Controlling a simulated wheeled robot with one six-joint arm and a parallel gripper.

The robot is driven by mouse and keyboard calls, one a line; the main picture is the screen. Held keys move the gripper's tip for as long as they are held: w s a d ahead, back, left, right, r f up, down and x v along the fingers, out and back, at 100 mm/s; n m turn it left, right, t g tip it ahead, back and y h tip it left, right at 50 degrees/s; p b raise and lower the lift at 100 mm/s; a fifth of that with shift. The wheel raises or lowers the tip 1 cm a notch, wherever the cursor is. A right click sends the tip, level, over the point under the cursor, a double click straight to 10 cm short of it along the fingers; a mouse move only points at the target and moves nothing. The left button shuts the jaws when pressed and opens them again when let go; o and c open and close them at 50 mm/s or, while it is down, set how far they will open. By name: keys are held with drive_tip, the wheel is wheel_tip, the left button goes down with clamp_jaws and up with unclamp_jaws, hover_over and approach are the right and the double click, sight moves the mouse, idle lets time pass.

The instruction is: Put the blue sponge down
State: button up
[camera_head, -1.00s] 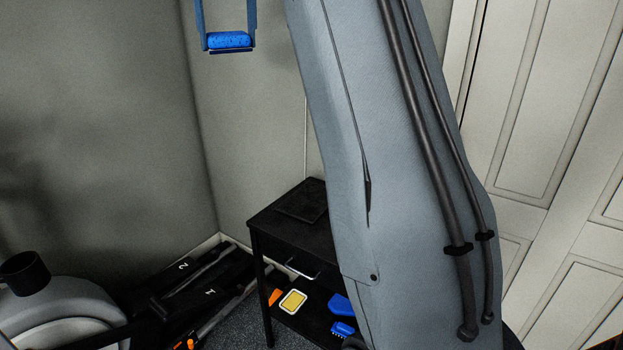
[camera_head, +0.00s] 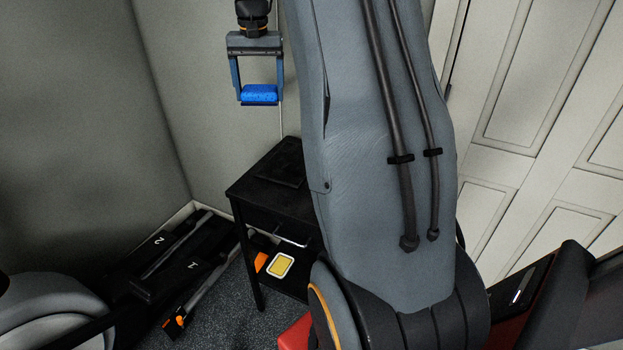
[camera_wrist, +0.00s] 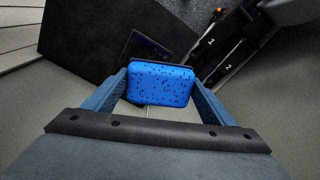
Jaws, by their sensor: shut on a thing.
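My gripper (camera_head: 258,96) hangs in the upper middle of the head view, pointing down, its two fingers shut on the blue sponge (camera_head: 259,93). The sponge is held in the air above and a little to the left of the black side table (camera_head: 245,187). In the wrist view the speckled blue sponge (camera_wrist: 160,84) sits between both fingers, with the black tabletop (camera_wrist: 85,35) beyond it at the upper left. A dark flat square (camera_head: 281,166) lies on the tabletop. My arm hides the right part of the table.
The lower shelf holds a yellow item with a white rim (camera_head: 281,265) and an orange item (camera_head: 261,262). Black numbered equipment (camera_head: 165,265) lies on the floor at left. A grey rounded object (camera_head: 50,315) stands at lower left. White panelled doors (camera_head: 535,90) are at right.

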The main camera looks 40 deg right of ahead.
drive_tip(key=s+d+f+m, duration=0.1)
drive_tip(key=s+f, duration=0.4)
drive_tip(key=f, duration=0.2)
drive_tip(key=s+d+f+m, duration=0.1)
drive_tip(key=s+f+m, duration=0.1)
drive_tip(key=s+f, duration=0.4)
drive_tip(key=s+d+f+m+p, duration=0.1)
drive_tip(key=s+f, duration=0.4)
drive_tip(key=f, duration=0.5)
drive_tip(key=shift+s+d+f+m+g, duration=0.25)
drive_tip(key=shift+d+m+g, duration=0.2)
drive_tip(key=shift+m, duration=0.25)
drive_tip(key=shift+f+p, duration=0.55)
drive_tip(key=shift+f, duration=1.75)
drive_tip(key=shift+f, duration=0.1)
drive_tip(key=o, duration=0.9)
drive_tip(key=shift+o, duration=0.2)
